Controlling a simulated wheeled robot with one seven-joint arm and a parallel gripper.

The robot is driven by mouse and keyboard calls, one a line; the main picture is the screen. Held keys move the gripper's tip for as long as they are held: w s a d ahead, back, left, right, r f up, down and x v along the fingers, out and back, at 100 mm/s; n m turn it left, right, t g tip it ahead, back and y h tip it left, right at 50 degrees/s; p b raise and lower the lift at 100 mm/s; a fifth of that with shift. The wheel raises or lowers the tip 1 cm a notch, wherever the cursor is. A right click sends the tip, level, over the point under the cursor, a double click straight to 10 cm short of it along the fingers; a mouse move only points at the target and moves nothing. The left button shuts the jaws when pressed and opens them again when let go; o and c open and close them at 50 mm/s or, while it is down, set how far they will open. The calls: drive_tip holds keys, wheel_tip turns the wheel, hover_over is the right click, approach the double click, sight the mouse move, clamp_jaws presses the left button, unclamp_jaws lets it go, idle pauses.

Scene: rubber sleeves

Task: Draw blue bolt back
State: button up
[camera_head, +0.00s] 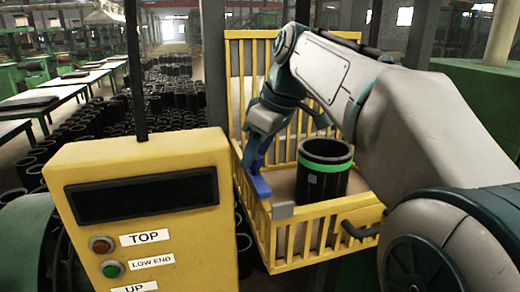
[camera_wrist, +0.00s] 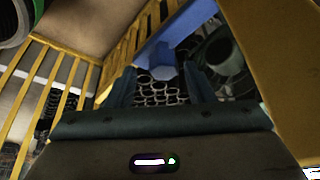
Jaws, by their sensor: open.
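The blue bolt (camera_head: 262,187) sits at the near left corner of the yellow barred crate (camera_head: 290,265). In the wrist view the blue bolt (camera_wrist: 180,32) runs diagonally across the top, with a short blue part hanging between my finger tips. My gripper (camera_head: 254,164) is at the bolt, at the end of my bent arm. In the wrist view my gripper (camera_wrist: 160,78) is open, with one dark teal finger on each side of that blue part. I cannot tell whether either finger touches it.
A black rubber sleeve (camera_head: 323,185) with a green band stands in the crate. A yellow control box (camera_head: 150,225) with a dark display stands at the front left. Many black sleeves (camera_head: 175,100) stand on the floor behind.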

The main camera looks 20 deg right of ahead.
drive_tip(key=shift+s+r, duration=0.1)
drive_tip(key=v, duration=1.3)
drive_tip(key=shift+r+p, duration=0.3)
drive_tip(key=shift+p, duration=0.1)
drive_tip(key=shift+d, duration=0.1)
